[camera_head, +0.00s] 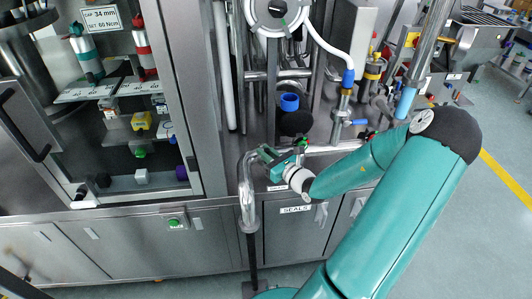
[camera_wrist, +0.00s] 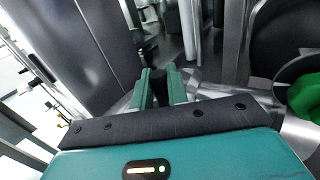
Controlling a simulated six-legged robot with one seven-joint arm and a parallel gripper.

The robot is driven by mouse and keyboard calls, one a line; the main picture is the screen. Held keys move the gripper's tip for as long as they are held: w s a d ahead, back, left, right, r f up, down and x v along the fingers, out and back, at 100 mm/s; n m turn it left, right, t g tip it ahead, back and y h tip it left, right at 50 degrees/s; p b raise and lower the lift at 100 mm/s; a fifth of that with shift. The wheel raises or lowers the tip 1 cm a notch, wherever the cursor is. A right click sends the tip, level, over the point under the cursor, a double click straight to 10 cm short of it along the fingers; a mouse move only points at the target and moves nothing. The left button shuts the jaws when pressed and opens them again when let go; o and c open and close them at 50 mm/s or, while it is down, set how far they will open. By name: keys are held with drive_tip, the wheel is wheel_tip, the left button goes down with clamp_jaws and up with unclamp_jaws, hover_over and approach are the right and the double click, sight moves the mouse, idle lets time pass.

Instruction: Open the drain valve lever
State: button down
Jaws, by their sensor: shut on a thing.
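My gripper (camera_head: 268,154) is at the front of the machine, just right of a bent steel pipe (camera_head: 246,185). In the wrist view, my gripper (camera_wrist: 163,88) has its two green fingers close around a narrow dark piece (camera_wrist: 172,78). This piece appears to be the drain valve lever. The fingers hide most of it, so its angle and its joint to the valve cannot be told. In the head view the lever is hidden behind my gripper.
A glass-fronted cabinet (camera_head: 193,95) with bottles and caps stands left. A blue cap-like part (camera_head: 289,102) and a dark round part (camera_head: 296,123) sit behind my gripper. A valve with a blue handle (camera_head: 361,122) is to the right. A green round part (camera_wrist: 305,98) is at right in the wrist view.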

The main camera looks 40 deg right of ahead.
drive_tip(key=shift+s+d+f+m+t+h, duration=0.45)
drive_tip(key=shift+d+m+t+h, duration=0.25)
drive_tip(key=shift+m, duration=1.25)
drive_tip(key=shift+s+d+f+m+t+h, duration=0.4)
drive_tip(key=shift+d+m+t+h, duration=0.3)
drive_tip(key=shift+m, duration=1.2)
drive_tip(key=shift+s+d+f+m+t+h, duration=0.35)
drive_tip(key=shift+s+d+m+t+h, duration=0.35)
drive_tip(key=shift+m, duration=1.25)
drive_tip(key=shift+w+a+h, duration=0.15)
drive_tip(key=shift+w+h, duration=0.05)
drive_tip(key=shift+h, duration=0.1)
drive_tip(key=c, duration=1.4)
unclamp_jaws()
drive_tip(key=shift+c, duration=0.2)
